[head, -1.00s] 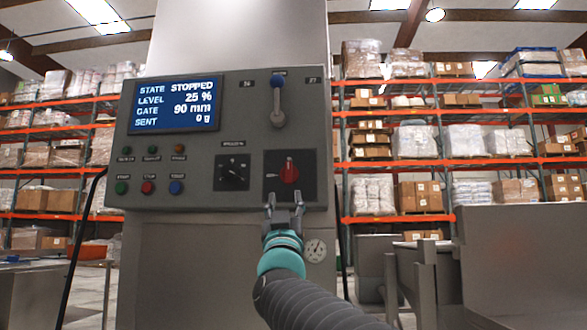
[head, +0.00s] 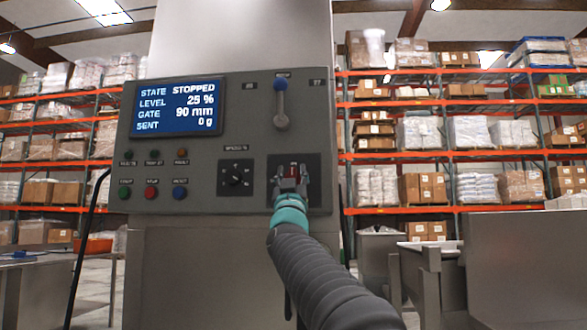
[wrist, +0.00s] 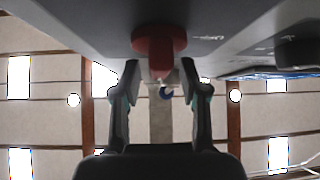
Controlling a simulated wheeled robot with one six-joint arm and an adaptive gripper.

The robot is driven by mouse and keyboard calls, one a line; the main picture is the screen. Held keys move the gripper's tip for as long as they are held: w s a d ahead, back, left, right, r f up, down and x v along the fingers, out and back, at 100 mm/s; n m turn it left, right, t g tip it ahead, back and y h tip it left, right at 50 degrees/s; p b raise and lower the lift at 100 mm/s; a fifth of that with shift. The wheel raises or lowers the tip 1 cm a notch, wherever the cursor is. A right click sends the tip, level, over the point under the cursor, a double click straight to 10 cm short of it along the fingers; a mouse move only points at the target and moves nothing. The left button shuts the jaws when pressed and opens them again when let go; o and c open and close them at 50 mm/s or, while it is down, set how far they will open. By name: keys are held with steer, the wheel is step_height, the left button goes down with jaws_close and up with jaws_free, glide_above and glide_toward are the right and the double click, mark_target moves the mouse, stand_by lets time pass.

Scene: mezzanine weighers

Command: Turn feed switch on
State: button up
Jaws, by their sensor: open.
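The feed switch appears to be the red rotary knob (head: 294,171) on a dark square plate (head: 312,165) at the lower right of the grey control panel (head: 225,88). In the head view my gripper (head: 290,182) is in front of the knob and hides its lower part. In the wrist view the red knob (wrist: 155,45) is ahead, centred between the two open fingers (wrist: 161,75). The fingers are apart with nothing held. I cannot tell whether they touch the knob. The screen (head: 179,107) reads STATE STOPPED, LEVEL 25 %, GATE 90 mm, SENT 0 g.
A black speed dial (head: 236,178) is left of the knob's plate. A blue-tipped lever (head: 281,103) is above it. Green, red and blue buttons (head: 151,193) are at the lower left. Metal bins (head: 520,265) stand at the right, with racks behind.

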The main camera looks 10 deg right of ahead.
steer(key=shift+w+r, duration=0.25)
jaws_close()
steer(key=shift+d+m+g+h+p, duration=0.1)
steer(key=shift+m+g+h+p, duration=0.4)
steer(key=shift+m+h, duration=0.85)
jaws_free()
steer(key=shift+s+f, duration=0.1)
